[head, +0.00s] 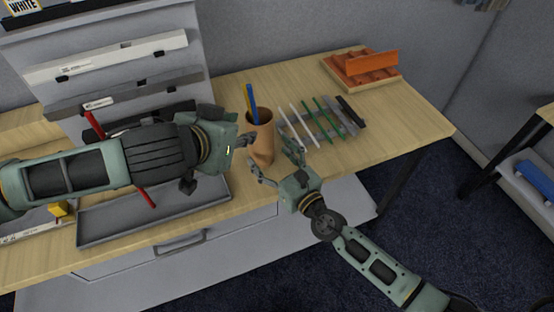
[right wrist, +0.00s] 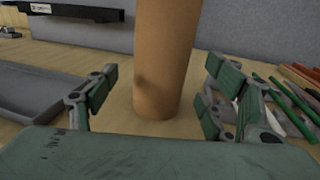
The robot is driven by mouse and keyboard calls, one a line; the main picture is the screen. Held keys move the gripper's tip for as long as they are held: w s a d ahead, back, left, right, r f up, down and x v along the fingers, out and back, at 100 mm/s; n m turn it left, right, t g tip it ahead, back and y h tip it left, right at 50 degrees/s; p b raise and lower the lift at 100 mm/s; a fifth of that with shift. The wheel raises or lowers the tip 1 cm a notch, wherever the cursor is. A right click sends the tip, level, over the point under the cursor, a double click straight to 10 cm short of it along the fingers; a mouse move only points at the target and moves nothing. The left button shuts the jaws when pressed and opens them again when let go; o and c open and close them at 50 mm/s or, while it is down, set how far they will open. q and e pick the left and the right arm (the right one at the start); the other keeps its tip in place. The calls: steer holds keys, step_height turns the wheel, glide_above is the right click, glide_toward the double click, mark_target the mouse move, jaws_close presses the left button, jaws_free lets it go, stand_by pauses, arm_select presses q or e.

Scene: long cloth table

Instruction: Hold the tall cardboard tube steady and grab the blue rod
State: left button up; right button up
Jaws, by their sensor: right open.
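The tall cardboard tube (head: 262,140) stands upright on the wooden table, and it also shows in the right wrist view (right wrist: 165,60). The tube's inside is hidden.
A rack of white, green and black sticks (head: 322,122) lies close to the tube's right. An orange tray (head: 362,70) stands at the back right. A grey tray (head: 115,228) and a tool panel (head: 40,50) are on the left. The table's right front part is clear.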

steer(key=x, duration=0.5)
steer(key=shift+w+a, duration=0.1)
steer(key=shift+w, duration=0.05)
steer(key=shift+c, duration=0.5)
steer(key=c, duration=1.1)
